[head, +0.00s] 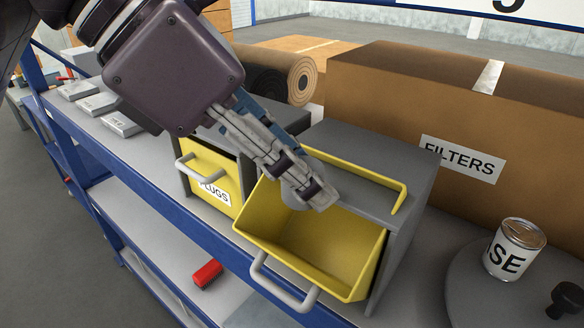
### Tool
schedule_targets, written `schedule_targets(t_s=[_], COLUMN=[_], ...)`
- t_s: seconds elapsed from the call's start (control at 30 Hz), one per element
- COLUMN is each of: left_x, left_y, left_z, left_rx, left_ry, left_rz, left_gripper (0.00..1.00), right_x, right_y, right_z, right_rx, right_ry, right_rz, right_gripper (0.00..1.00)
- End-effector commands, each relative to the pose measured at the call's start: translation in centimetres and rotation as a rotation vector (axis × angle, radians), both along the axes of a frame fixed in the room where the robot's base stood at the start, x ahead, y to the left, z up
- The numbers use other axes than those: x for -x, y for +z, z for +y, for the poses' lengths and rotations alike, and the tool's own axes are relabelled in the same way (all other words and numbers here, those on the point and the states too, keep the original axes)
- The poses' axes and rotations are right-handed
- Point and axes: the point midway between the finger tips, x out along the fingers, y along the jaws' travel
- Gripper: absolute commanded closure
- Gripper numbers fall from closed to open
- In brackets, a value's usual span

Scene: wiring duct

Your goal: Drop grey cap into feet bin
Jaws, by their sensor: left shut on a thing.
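My left gripper (316,196) comes in from the upper left, pointing down to the right. Its fingers are shut on the grey cap (291,198), which shows only as a small grey patch beside the fingertips; the fingers hide most of it. Gripper and cap are over the mouth of an open yellow bin (262,226), tilted out of a grey housing (415,195). The bin's inside looks empty where it shows, and no label on it can be read, so I cannot confirm it is the feet bin. My right gripper is not in view.
A shut yellow bin labelled PLUGS (208,178) stands left of the open one. A FILTERS box (395,115) is behind. A can (514,250) stands on a round grey plate (460,285) at right. A red object (207,274) lies on the lower shelf.

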Motion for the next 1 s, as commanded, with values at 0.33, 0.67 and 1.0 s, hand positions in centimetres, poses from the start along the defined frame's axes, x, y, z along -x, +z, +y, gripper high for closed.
schedule_targets(t_s=[0.33,0.67,1.0], left_x=[-0.1,0.0,0.6], left_y=[0.0,0.0,2.7], left_z=[-0.1,0.0,1.9], left_rx=[0.000,0.000,0.003], left_ry=[0.000,-0.001,0.000], left_rz=[0.000,-0.001,-0.003], left_gripper=[0.65,0.51,0.51], right_x=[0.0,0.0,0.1], right_y=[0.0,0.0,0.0], right_z=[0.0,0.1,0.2], right_rx=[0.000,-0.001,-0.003], right_ry=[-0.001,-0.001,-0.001], right_rz=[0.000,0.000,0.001], right_gripper=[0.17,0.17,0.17])
